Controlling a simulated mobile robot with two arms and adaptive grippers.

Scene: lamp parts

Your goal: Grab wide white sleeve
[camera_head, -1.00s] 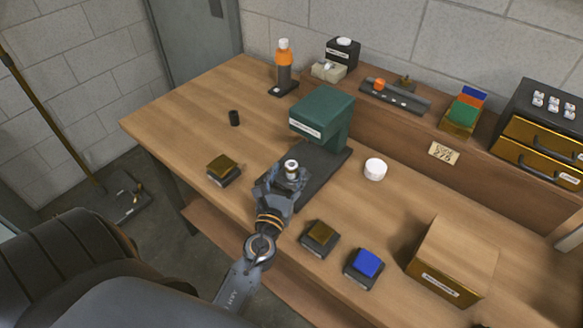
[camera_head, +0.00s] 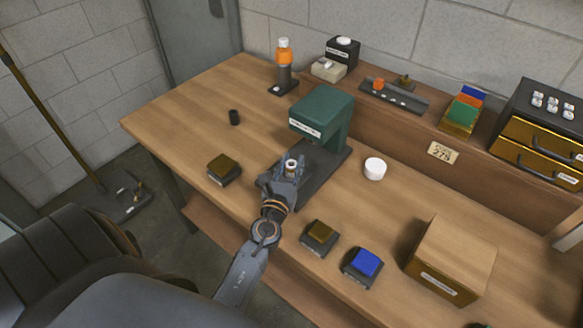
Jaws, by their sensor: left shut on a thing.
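My left gripper (camera_head: 289,172) is at the front of the green press, over its dark base plate (camera_head: 322,171). It is shut on a small white sleeve-like part (camera_head: 291,164) with a dark opening on top. The fingers hide the lower part of it, so I cannot tell whether it touches the base plate. A wider, short white round piece (camera_head: 375,168) sits on the table to the right of the press, apart from the gripper. My right gripper is not in view.
The green press (camera_head: 322,112) stands just behind the gripper. A brown-topped block (camera_head: 224,169), another brown-topped block (camera_head: 319,236), a blue-topped block (camera_head: 363,262) and a cardboard-coloured box (camera_head: 454,255) stand on the table. A small black cylinder (camera_head: 234,117) is at left. The left tabletop is mostly clear.

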